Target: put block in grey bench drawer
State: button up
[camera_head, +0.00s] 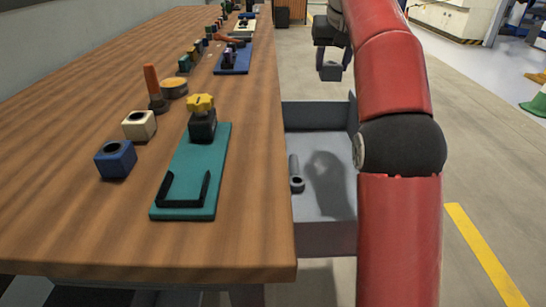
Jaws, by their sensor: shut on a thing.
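The grey bench drawer (325,238) stands open at the right side of the wooden bench. Its inside shows, with a grey tool with a ringed end lying near its left side. My gripper (331,62) is at the top of the view, beyond the far end of the drawer. It is shut on a small dark grey block (330,72), which hangs below it, clear of the drawer. The fingertips are small and partly hidden. A shadow falls on the drawer floor.
The wooden bench (80,215) fills the left. On it are a teal mat (191,190) with a yellow-topped black piece, a blue block (115,160), a cream block (139,125) and an orange-handled tool (154,88). My red arm covers the drawer's right side.

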jog(key=shift+f+b, duration=4.7)
jog(key=shift+f, duration=5.15)
jog(key=shift+f, duration=0.15)
jog(key=o, duration=1.3)
jog(key=p+v, duration=0.3)
jog(key=v, duration=0.9)
